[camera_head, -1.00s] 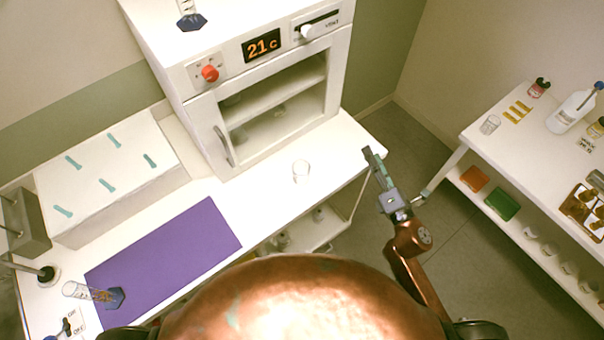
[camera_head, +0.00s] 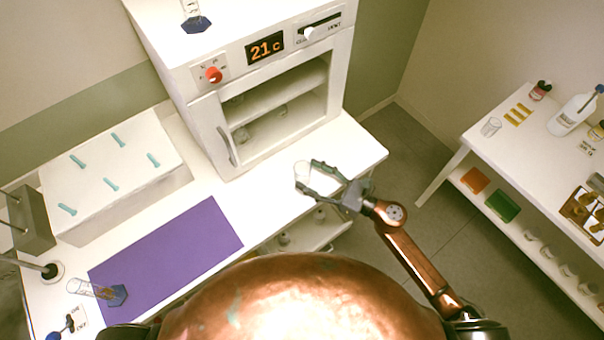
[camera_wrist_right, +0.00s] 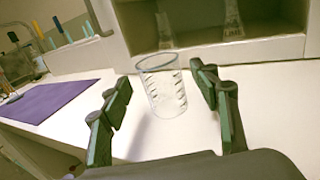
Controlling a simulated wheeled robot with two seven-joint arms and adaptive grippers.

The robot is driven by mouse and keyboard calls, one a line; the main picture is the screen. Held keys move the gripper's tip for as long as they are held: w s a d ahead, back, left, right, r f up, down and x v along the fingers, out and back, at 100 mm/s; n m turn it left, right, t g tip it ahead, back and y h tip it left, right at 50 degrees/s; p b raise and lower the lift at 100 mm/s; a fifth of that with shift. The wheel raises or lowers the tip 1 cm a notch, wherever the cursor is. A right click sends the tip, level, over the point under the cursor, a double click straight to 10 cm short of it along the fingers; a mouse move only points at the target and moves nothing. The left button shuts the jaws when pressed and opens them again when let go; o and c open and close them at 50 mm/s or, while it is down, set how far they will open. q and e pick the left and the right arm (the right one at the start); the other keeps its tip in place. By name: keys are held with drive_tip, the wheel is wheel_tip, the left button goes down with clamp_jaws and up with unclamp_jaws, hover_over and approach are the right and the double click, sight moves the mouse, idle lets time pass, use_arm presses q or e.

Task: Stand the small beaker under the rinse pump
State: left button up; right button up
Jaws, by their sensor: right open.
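A small clear beaker (camera_head: 301,171) stands upright on the white counter in front of the oven-like cabinet. My right gripper (camera_head: 308,175) is open, with its two fingers reaching toward the beaker from the right. In the right wrist view, the graduated beaker (camera_wrist_right: 163,90) shows between the spread green-grey fingers (camera_wrist_right: 160,80), with gaps on both sides. A grey block with rods (camera_head: 30,222) and a dark knob on a round base (camera_head: 50,270) stand at the counter's left end; I cannot tell for certain which is the rinse pump. My left gripper is out of view.
The cabinet (camera_head: 250,95) stands behind the beaker. A side table (camera_head: 480,150) at right holds bottles and another glass beaker (camera_head: 490,127).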

sight(309, 174)
drive_tip(key=x, duration=0.3)
drive_tip(key=shift+a, duration=0.1)
drive_tip(key=shift+c, duration=0.2)
drive_tip(key=c, duration=1.3)
drive_tip(key=shift+r, duration=0.15)
drive_tip(key=shift+c, duration=0.2)
